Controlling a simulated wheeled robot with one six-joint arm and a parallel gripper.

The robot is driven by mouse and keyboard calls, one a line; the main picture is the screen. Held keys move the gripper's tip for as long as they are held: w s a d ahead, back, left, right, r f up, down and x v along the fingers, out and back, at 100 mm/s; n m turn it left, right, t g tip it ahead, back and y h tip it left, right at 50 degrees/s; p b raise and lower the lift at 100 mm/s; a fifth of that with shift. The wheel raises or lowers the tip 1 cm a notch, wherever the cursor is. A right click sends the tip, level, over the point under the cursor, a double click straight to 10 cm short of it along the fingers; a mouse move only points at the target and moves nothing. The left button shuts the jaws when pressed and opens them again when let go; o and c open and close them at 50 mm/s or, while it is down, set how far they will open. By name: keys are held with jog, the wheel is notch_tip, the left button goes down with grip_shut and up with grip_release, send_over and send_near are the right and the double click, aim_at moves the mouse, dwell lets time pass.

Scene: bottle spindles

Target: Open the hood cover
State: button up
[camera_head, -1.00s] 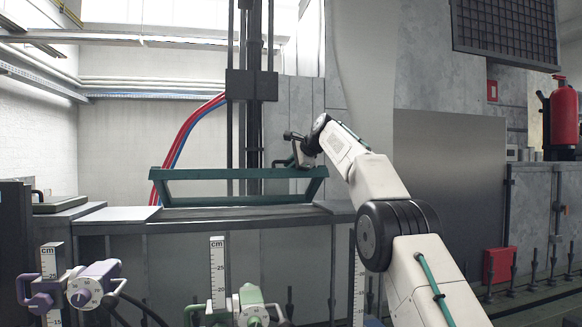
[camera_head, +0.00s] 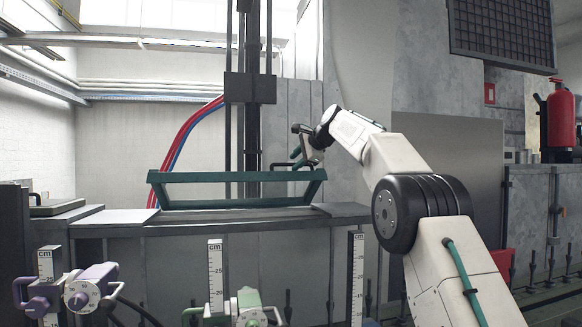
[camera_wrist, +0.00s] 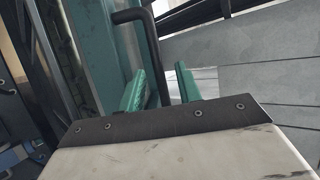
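The hood cover is a teal frame (camera_head: 215,177) above the dark grey cabinet in the head view; I cannot tell whether it is raised at all. A dark bent handle (camera_head: 279,165) shows at its right part. My gripper (camera_head: 296,158) is at this handle, near the cover's right end. In the wrist view the teal cover (camera_wrist: 102,45) is at the left and the black handle (camera_wrist: 150,48) runs down between the two green fingers of my gripper (camera_wrist: 161,68). The fingers stand apart, with the handle nearer the left one and a gap on the right.
A grey cabinet top (camera_head: 115,217) lies left of the cover. A black column (camera_head: 253,120) with red and blue hoses (camera_head: 185,140) stands behind. Purple (camera_head: 80,290) and green (camera_head: 247,308) clamps with scales are in front. A red fire extinguisher (camera_head: 561,118) is at the far right.

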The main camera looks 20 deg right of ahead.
jog(key=shift+v, duration=1.3)
